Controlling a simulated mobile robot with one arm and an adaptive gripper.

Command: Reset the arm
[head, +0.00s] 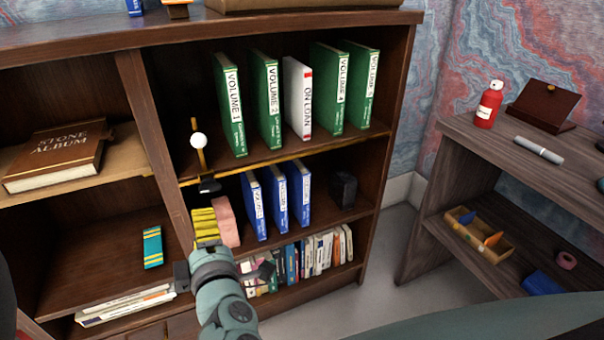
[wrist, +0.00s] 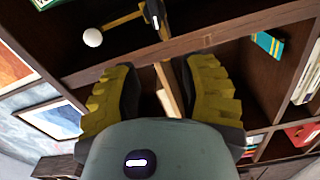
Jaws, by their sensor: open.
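My gripper (head: 206,222) with yellow fingers is in front of the bookcase (head: 290,48), near its middle divider. In the head view its fingers overlap each other. In the wrist view my gripper (wrist: 163,72) has its two fingers wide apart with nothing held between them. A pink block-like thing (head: 228,222) shows just right of the fingers in the head view; I cannot tell whether they touch. My arm reaches up from the bottom of the head view.
Green volumes (head: 265,95) and a white ON LOAN volume (head: 298,97) stand on the upper shelf, blue volumes (head: 277,198) below. A lamp-like thing with a white ball (head: 198,140) is just above my gripper. A side desk (head: 470,140) stands right, beyond open floor (head: 365,275).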

